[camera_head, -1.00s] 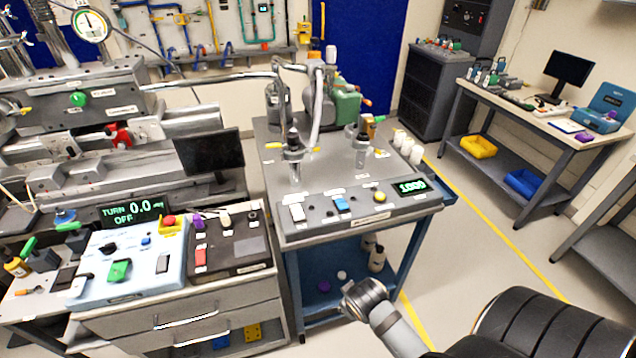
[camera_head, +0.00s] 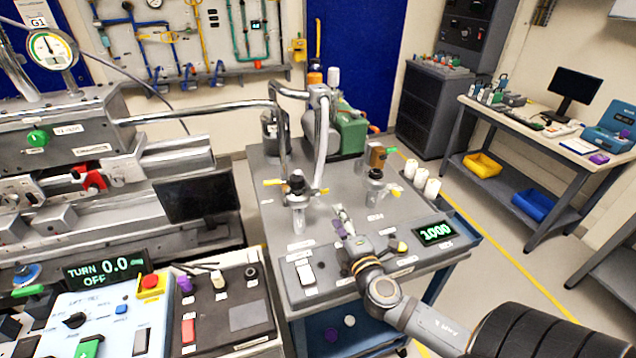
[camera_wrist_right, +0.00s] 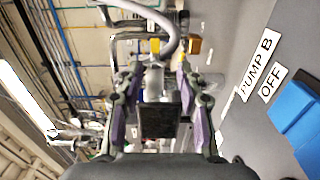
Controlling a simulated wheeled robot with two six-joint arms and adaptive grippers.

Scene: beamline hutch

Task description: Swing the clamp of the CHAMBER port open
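Two upright metal ports stand on the grey pump cart. The left port (camera_head: 297,208) has a yellow lever to each side of its collar. The right port (camera_head: 375,192) has a yellow lever at its right and a brass-coloured block above. I cannot read which label says CHAMBER. My right gripper (camera_head: 342,220) is above the cart's front panel, between the ports and nearer me, apart from both. In the right wrist view its purple-padded fingers (camera_wrist_right: 158,100) are spread, with a metal port (camera_wrist_right: 154,78) beyond the gap. My left gripper is not in view.
The pump cart (camera_head: 265,165) carries a curved metal pipe (camera_head: 322,140) and a green pump (camera_head: 350,135) behind the ports. White cylinders (camera_head: 422,180) stand at its right edge. The panel has a white switch (camera_head: 304,272) and a lit display (camera_head: 434,232). A dark monitor (camera_head: 196,185) stands left.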

